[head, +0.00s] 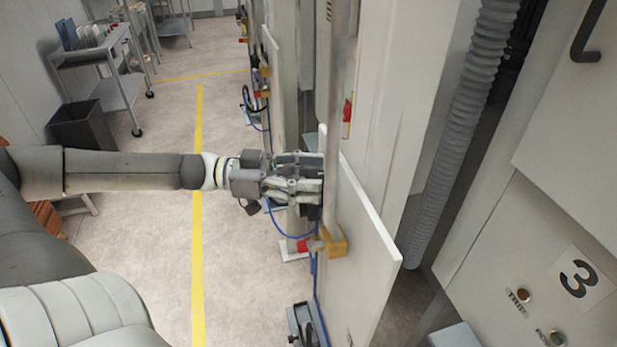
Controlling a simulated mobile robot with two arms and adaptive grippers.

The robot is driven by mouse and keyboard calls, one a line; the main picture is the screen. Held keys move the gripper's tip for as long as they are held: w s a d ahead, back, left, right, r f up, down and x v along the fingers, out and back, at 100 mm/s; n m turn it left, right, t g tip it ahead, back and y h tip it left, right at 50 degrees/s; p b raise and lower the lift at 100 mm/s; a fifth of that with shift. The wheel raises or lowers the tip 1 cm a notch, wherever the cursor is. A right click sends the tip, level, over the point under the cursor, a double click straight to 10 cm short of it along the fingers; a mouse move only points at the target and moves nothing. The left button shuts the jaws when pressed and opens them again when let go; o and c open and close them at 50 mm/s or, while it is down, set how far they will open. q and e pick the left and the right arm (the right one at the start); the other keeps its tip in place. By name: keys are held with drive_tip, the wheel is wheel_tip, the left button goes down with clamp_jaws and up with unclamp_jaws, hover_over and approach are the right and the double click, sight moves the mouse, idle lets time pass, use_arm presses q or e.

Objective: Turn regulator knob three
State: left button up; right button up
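My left gripper (312,178) reaches in from the left. Its fingers are at the near edge of a pale upright panel, beside a vertical grey pipe. I cannot tell whether the fingers touch anything or how far apart they are. No knob can be clearly made out; one may be hidden behind the fingers. A red fitting (303,246) and a yellow block (333,243) sit at the pipe's lower end, below the gripper. A sign with the number 3 (578,280) is on the cabinet at the lower right. My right gripper is not in view.
A corrugated grey hose (464,125) runs down between the panels on the right. A blue tube (283,227) hangs below my gripper. A dark bin (84,127) and a metal cart (112,85) stand at the far left. The floor around the yellow line (197,230) is mostly clear.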

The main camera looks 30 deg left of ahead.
use_arm(q)
drive_tip(key=c, duration=0.9)
drive_tip(key=shift+s+r+n+t+y+p, duration=0.1)
drive_tip(key=shift+r+n+t+y+p, duration=0.25)
drive_tip(key=shift+p, duration=0.35)
drive_tip(key=n+t+y+p, duration=0.2)
drive_tip(key=t+p, duration=0.1)
drive_tip(key=p, duration=0.1)
drive_tip(key=shift+s+d, duration=0.15)
drive_tip(key=shift+n+t+y+p, duration=0.35)
drive_tip(key=shift+n+y+p, duration=0.1)
drive_tip(key=shift+n+p, duration=0.1)
drive_tip(key=shift+s+d+f+n+t+y+p, duration=0.15)
drive_tip(key=shift+n+t+y+p, duration=0.1)
drive_tip(key=shift+n+t+y, duration=0.3)
drive_tip(key=shift+w+f+n+t+y+p, duration=0.1)
drive_tip(key=shift+n+t+y+p, duration=0.1)
drive_tip(key=shift+n+t+y, duration=0.35)
drive_tip(key=shift+s+d+f+n+t+y, duration=0.1)
drive_tip(key=shift+n+t+y, duration=0.5)
drive_tip(key=shift+y, duration=0.6)
drive_tip(key=shift+d+n+t+y, duration=0.1)
drive_tip(key=shift+n+t+y, duration=0.2)
drive_tip(key=shift+n+y, duration=0.7)
drive_tip(key=shift+y, duration=0.7)
